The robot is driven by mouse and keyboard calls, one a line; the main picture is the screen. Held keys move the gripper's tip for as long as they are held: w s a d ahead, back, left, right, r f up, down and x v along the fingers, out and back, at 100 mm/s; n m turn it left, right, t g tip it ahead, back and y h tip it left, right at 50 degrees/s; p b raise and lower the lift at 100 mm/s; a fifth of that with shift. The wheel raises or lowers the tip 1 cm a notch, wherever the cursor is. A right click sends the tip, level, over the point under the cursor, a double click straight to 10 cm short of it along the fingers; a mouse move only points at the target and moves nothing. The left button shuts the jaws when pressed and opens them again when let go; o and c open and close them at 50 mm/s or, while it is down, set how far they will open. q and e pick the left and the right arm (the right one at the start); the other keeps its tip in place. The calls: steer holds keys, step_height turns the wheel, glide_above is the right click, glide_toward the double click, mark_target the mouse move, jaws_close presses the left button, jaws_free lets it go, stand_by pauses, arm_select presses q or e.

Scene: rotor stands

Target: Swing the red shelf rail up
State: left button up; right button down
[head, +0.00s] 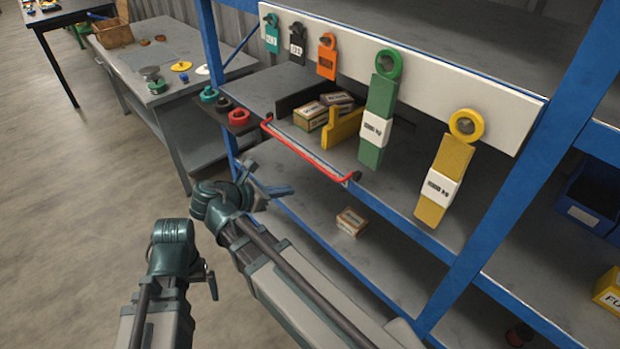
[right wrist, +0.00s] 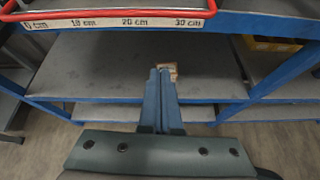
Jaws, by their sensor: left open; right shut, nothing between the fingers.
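The red shelf rail (head: 306,152) runs along the front edge of the blue-edged shelf, low, with dark pivots at its ends. It also shows along the top of the right wrist view (right wrist: 110,14), above a centimetre scale strip. My right gripper (head: 279,190) is in front of and below the rail, apart from it. Its blue fingers (right wrist: 161,72) are shut and empty. My left gripper (head: 211,284) is further left and lower, well away from the rail; it is open, mostly hidden behind its own wrist.
Small cartons (head: 312,115) and a yellow bracket (head: 343,127) sit behind the rail. Green (head: 378,108) and yellow (head: 446,174) tags hang from a white board to the right. A small box (head: 351,221) lies on the lower shelf. Floor at left is clear.

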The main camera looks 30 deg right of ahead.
steer(key=shift+w+a+r+n+h, duration=0.1)
steer(key=shift+w+r+n+h, duration=0.05)
steer(key=shift+r+n+h, duration=0.2)
steer(key=b+x, duration=0.5)
steer(key=x, duration=0.5)
steer(key=shift+w+r+p, duration=0.1)
steer(key=shift+r+p, duration=1.85)
steer(key=shift+p, duration=0.35)
